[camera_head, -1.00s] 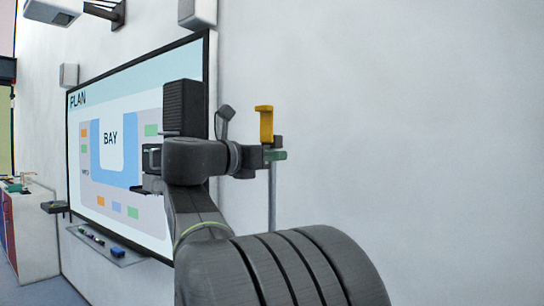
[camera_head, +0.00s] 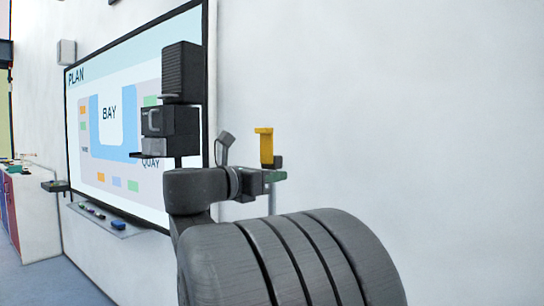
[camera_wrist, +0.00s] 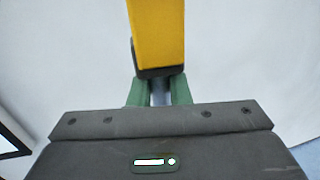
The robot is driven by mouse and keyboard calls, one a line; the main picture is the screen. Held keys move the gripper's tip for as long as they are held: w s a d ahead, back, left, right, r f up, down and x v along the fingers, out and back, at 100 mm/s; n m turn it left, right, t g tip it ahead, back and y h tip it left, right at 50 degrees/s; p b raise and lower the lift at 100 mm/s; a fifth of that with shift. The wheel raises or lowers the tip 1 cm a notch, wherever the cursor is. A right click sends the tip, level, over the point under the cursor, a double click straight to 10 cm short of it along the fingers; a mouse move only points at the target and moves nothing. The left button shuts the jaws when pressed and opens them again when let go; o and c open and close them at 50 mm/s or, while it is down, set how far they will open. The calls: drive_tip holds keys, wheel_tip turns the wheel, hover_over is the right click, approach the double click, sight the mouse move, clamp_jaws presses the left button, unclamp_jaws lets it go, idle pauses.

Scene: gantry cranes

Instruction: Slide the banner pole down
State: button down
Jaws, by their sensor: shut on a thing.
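The banner pole is a thin grey upright pole (camera_head: 272,204) with a dark collar and a yellow hooked top piece (camera_head: 266,146). It stands in front of the white wall, and its lower part is hidden behind my arm. My gripper (camera_head: 274,176) is just below the collar, its green fingers shut on the pole. In the wrist view the yellow piece (camera_wrist: 157,36) rises above the dark collar (camera_wrist: 159,72). Below the collar, a short bit of the grey pole (camera_wrist: 159,94) shows between the green fingers of my gripper (camera_wrist: 159,98). No banner cloth is visible.
A wall board (camera_head: 125,110) with a bay plan hangs at the left, with a marker ledge (camera_head: 112,222) below it. A cabinet (camera_head: 38,215) stands at the far left. The wall right of the pole is bare.

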wheel_tip(320, 180, down, 36)
drive_tip(key=b, duration=1.7)
drive_tip(key=shift+b, duration=0.4)
drive_tip(key=shift+r, duration=0.1)
drive_tip(key=c, duration=1.4)
unclamp_jaws()
drive_tip(key=shift+a, duration=0.1)
drive_tip(key=p+v, duration=0.1)
drive_tip(key=v, duration=1.2)
drive_tip(key=shift+s+a, duration=0.25)
drive_tip(key=shift+s, duration=0.05)
